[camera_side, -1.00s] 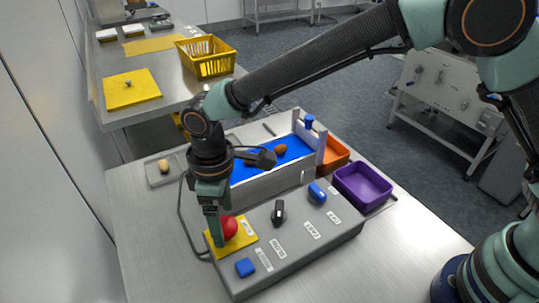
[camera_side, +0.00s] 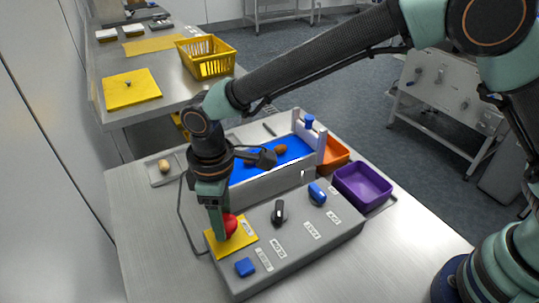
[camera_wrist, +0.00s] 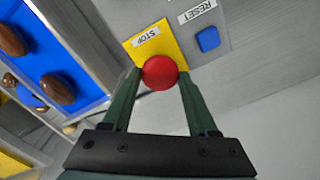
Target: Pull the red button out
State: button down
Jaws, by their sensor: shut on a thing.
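The red button (camera_side: 231,226) sits on a yellow plate (camera_side: 246,239) at the left end of the grey control box (camera_side: 298,243). In the wrist view the red button (camera_wrist: 160,73) is round and lies between my two fingertips, beside the STOP label (camera_wrist: 146,39). My gripper (camera_side: 222,232) points down at the plate and is shut on the button, with a finger on either side of it (camera_wrist: 160,76). In the side view a finger hides the left part of the button. I cannot tell how far the button stands out from the plate.
The box also carries a blue RESET button (camera_wrist: 207,39), a black knob (camera_side: 279,211) and a blue switch (camera_side: 317,193). Behind it runs a blue belt (camera_side: 265,160) with dates. A purple bin (camera_side: 363,187) and an orange bin (camera_side: 334,153) stand to the right. Bare table lies in front.

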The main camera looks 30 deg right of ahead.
jog(key=shift+r, duration=0.3)
jog(key=shift+c, duration=0.9)
grip_release()
jog(key=shift+f, duration=0.1)
notch_tip(320, 180, up, 12)
